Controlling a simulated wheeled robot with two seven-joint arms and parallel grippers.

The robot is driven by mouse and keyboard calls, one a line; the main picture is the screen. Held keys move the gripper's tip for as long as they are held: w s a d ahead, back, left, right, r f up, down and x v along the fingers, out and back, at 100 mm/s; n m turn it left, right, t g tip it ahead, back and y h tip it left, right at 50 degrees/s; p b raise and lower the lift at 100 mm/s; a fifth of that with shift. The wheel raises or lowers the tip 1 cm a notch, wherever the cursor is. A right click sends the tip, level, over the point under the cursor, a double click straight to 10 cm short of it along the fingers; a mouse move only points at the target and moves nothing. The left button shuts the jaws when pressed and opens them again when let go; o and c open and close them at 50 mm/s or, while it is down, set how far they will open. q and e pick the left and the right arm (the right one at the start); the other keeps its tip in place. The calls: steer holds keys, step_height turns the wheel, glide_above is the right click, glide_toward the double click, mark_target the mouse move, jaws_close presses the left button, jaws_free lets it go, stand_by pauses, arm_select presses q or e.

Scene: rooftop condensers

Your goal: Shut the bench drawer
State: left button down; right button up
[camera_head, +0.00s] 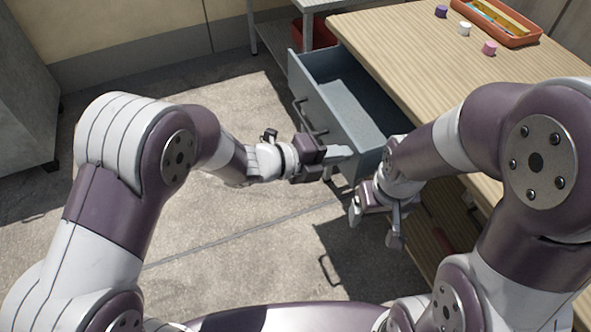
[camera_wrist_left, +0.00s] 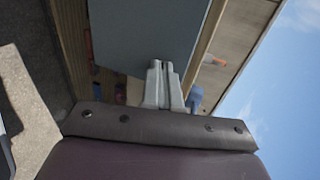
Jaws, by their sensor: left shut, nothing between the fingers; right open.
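The bench drawer (camera_head: 318,100) is grey-blue and stands pulled out from the wooden bench (camera_head: 405,50), with its inside visible and empty where I can see it. A dark bar handle (camera_head: 308,118) is on its front panel. My left gripper (camera_head: 346,152) is shut and empty, with its tips at the near part of the drawer front. In the left wrist view the closed fingers (camera_wrist_left: 163,85) overlap a grey drawer panel (camera_wrist_left: 150,35); I cannot tell whether they touch it. My right gripper (camera_head: 376,226) is open and empty, lower, near the bench's front side.
On the bench top are a purple cup (camera_head: 441,11), a white cup (camera_head: 464,28), a pink cup (camera_head: 489,47) and an orange-red tray (camera_head: 528,41). A grey cabinet (camera_head: 25,80) stands at left. A red bin (camera_head: 312,35) sits behind. The concrete floor before the drawer is clear.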

arm_select(q)
steer(key=w+d, duration=0.1)
steer(key=d, duration=0.3)
steer(key=w+d, duration=0.2)
steer(key=d, duration=0.3)
steer(key=w+d+b, duration=0.1)
steer(key=d, duration=0.3)
steer(key=shift+w+d, duration=0.25)
steer(key=shift+d, duration=0.2)
steer(key=shift+d+r, duration=0.1)
arm_select(e)
steer(key=shift+s+a+f, duration=0.1)
steer(key=shift+a+f, duration=0.05)
steer(key=shift+f, duration=0.5)
arm_select(q)
steer(key=shift+r, duration=0.1)
arm_select(e)
steer(key=shift+a, duration=0.1)
